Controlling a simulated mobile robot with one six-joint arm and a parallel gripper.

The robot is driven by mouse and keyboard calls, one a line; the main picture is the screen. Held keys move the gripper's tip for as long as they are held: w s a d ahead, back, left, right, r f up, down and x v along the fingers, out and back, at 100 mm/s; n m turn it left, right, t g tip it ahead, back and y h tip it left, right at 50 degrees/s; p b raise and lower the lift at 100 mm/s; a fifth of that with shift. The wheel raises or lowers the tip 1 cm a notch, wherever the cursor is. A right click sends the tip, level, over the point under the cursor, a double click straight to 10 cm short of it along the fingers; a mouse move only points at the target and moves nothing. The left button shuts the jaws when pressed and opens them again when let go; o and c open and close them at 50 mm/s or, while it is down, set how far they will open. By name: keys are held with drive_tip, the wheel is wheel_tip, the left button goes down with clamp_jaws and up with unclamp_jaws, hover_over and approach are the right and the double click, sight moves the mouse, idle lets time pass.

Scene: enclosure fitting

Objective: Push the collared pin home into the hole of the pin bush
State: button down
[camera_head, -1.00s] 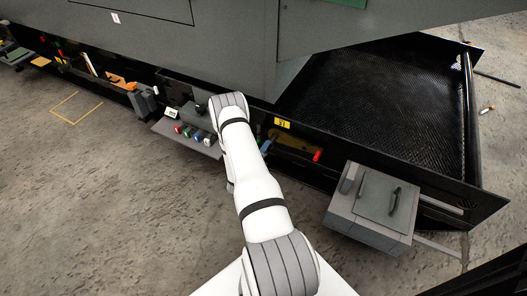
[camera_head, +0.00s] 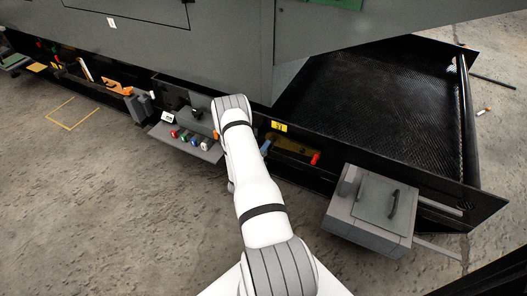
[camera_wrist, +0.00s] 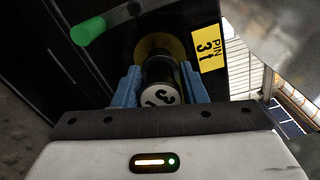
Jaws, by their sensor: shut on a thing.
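The collared pin (camera_wrist: 161,96) is a dark cylinder with a white, numbered end face. My gripper (camera_wrist: 162,73) is shut on it, with one blue finger on each side. The brass-coloured pin bush (camera_wrist: 155,47) shows directly beyond the pin, in line with it. The pin's far end is hidden, so I cannot tell how deep it sits in the hole. A yellow "PIN 31" label (camera_wrist: 207,48) is right of the bush.
A green-ended handle (camera_wrist: 88,31) sticks out left of the bush in the wrist view. In the head view a grey shelf with coloured knobs (camera_head: 187,142) is left of my arm. A grey box with a handle (camera_head: 372,212) is at the right. Concrete floor is open at left.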

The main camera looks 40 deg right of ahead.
drive_tip(key=shift+b+x, duration=0.6)
drive_tip(key=shift+x, duration=0.9)
drive_tip(key=c, duration=0.8)
unclamp_jaws()
drive_tip(key=shift+a, duration=0.1)
drive_tip(key=p+v, duration=0.2)
drive_tip(key=v, duration=0.5)
drive_tip(key=shift+s+a, duration=0.2)
drive_tip(key=shift+a, duration=0.1)
